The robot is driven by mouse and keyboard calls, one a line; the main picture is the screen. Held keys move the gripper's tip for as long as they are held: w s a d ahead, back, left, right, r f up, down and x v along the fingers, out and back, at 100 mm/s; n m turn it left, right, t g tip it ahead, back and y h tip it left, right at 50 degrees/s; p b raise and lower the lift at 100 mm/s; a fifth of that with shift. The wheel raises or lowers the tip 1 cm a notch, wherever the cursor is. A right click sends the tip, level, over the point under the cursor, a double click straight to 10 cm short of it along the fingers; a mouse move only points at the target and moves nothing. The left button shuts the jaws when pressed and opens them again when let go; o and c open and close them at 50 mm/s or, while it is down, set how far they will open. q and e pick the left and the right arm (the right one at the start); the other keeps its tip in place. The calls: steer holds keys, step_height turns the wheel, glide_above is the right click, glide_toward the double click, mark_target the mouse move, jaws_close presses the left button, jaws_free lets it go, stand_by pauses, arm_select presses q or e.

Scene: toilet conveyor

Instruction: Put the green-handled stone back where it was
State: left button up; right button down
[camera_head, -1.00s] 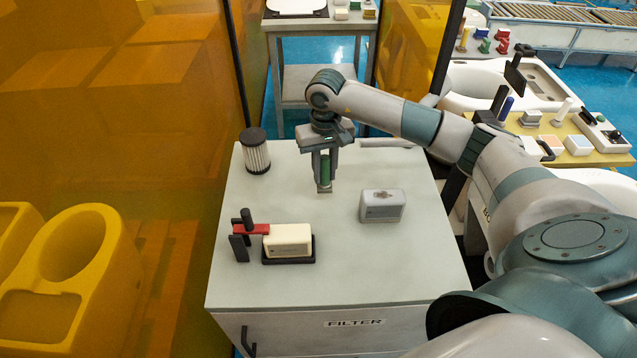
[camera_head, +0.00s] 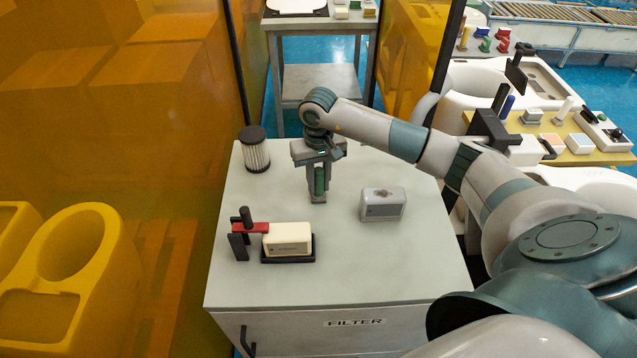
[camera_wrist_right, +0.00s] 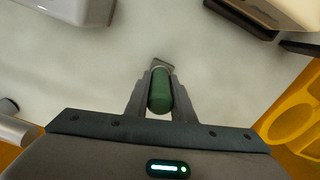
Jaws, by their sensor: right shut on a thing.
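The green-handled stone (camera_head: 319,181) is upright between the fingers of my right gripper (camera_head: 318,190), which is shut on its green handle. Its small grey stone foot shows below the fingers, at or just above the white cabinet top (camera_head: 350,270); I cannot tell whether it touches. In the right wrist view the green handle (camera_wrist_right: 160,92) sits between the two fingers, with a bit of the grey stone past the tips. My left gripper is not in view.
A black-capped filter cylinder (camera_head: 256,155) stands at the back left. A grey block (camera_head: 382,204) lies to the right. A cream block on a black tray (camera_head: 288,244) and a red-and-black clamp (camera_head: 245,232) are at front left. Cabinet top between them is clear.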

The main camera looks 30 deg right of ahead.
steer(key=c, duration=1.5)
jaws_free()
steer(key=shift+f, duration=0.1)
steer(key=shift+r, duration=0.25)
steer(key=shift+r+b, duration=0.3)
steer(key=shift+r, duration=0.05)
step_height(320, 180, up, 10)
steer(key=b, duration=0.4)
steer(key=shift+r, duration=0.6)
